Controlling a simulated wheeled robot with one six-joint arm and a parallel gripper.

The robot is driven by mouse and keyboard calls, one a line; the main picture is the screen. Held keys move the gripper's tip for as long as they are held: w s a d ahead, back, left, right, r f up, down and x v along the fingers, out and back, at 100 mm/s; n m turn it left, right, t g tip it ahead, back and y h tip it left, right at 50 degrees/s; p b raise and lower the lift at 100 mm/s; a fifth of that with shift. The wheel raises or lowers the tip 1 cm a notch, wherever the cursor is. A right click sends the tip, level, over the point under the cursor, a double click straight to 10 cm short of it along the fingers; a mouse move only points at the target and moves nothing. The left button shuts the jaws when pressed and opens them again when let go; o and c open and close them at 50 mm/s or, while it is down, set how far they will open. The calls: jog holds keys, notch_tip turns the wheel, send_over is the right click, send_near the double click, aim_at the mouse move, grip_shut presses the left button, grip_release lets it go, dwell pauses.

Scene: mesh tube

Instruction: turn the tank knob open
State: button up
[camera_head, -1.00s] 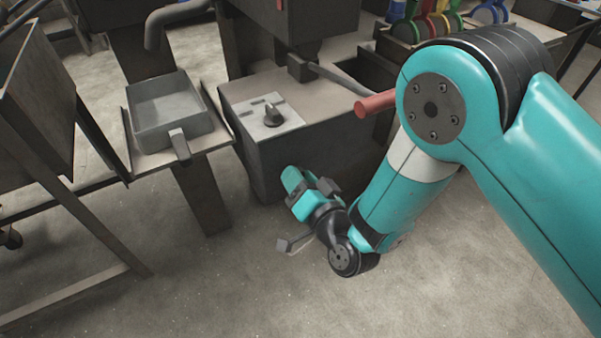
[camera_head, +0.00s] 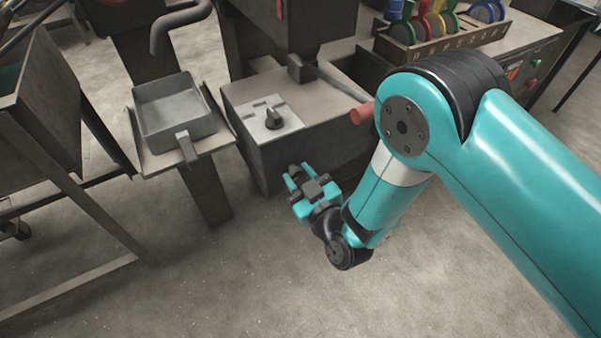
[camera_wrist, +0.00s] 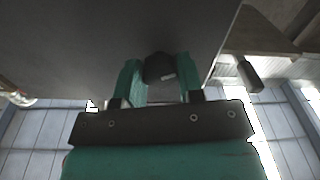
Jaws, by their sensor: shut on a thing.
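My gripper (camera_head: 298,180) is low in front of the grey box's side face (camera_head: 310,150). In the wrist view its two teal fingers (camera_wrist: 159,80) are shut on a dark rounded knob (camera_wrist: 158,66), which has a small pale mark on its lower edge. The knob sits against the dark face (camera_wrist: 110,35) beyond the fingers. In the head view the gripper hides most of it. Another dark knob (camera_head: 273,119) with a pale plate stands on top of the box, apart from my gripper.
A grey tray (camera_head: 175,108) with a handle stands left of the box, under a bent pipe (camera_head: 180,22). A red-tipped bar (camera_head: 361,113) juts from the box close to my arm. The floor in front is clear. A rack of coloured rings (camera_head: 440,40) stands at the back right.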

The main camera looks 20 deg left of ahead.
jog(key=n+p, duration=0.1)
jog(key=n, duration=0.2)
jog(key=shift+a+r+n, duration=0.1)
jog(key=shift+a+n, duration=0.05)
jog(key=shift+n, duration=0.25)
jog(key=n, duration=0.3)
jog(key=shift+n+p, duration=0.3)
jog(key=shift+p, duration=0.1)
jog(key=n, duration=0.3)
jog(key=shift+n+p, duration=0.3)
jog(key=shift+p, duration=0.05)
jog(key=n, duration=0.4)
jog(key=shift+p, duration=0.3)
jog(key=n, duration=0.7)
jog(key=shift+p, duration=0.35)
jog(key=n, duration=0.5)
jog(key=shift+n, duration=0.3)
